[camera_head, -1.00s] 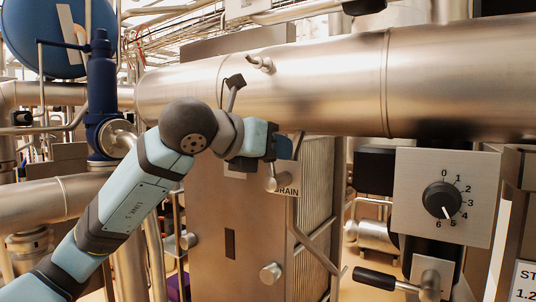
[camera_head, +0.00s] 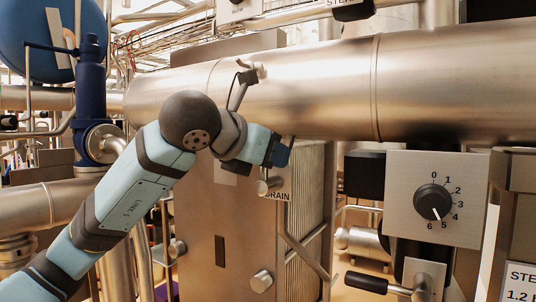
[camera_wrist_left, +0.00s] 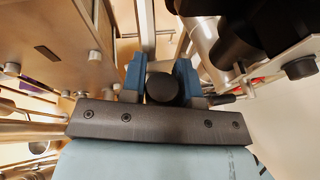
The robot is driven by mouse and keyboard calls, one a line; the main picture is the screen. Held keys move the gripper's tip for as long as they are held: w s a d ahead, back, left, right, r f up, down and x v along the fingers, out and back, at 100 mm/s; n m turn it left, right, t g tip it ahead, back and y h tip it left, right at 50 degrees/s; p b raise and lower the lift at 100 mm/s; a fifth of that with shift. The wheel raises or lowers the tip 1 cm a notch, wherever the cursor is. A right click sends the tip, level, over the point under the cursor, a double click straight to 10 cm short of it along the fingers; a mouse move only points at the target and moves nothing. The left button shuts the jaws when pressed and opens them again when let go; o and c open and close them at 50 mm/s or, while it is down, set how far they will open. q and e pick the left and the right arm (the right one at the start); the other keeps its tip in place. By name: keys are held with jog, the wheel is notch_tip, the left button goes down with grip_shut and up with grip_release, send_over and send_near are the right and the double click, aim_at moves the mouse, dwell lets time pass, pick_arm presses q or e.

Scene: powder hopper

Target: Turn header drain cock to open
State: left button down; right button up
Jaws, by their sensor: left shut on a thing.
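The DRAIN label (camera_head: 277,196) is on the metal cabinet below the large pipe, partly covered by a short metal stub. My left gripper (camera_head: 282,154) is just above that label in the head view, in front of the cabinet's right edge. In the left wrist view its two blue fingers (camera_wrist_left: 161,64) stand on both sides of a dark round knob (camera_wrist_left: 162,88), which fits the drain cock's handle, and are shut on it. The cock's body is mostly hidden by the gripper, so its angle cannot be told. My right gripper is in neither view.
The large horizontal pipe (camera_head: 300,90) runs just above my gripper. A dial panel (camera_head: 402,205) stands to the right, with a black-handled lever (camera_head: 368,282) below it. A diagonal rod (camera_head: 306,258) and the ribbed cabinet side are close below my gripper.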

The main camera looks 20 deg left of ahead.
pick_arm(q)
jog(key=shift+s+d+f, duration=0.1)
jog(key=shift+d+f, duration=0.05)
jog(key=shift+d, duration=0.05)
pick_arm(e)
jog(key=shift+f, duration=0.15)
pick_arm(q)
jog(key=c, duration=1)
grip_release()
jog(key=shift+d, duration=0.1)
jog(key=shift+o, duration=0.3)
jog(key=shift+d, duration=0.2)
jog(key=shift+a, duration=0.1)
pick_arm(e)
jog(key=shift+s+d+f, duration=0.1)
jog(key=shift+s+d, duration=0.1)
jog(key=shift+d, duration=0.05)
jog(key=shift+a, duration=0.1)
pick_arm(q)
jog(key=shift+r, duration=0.2)
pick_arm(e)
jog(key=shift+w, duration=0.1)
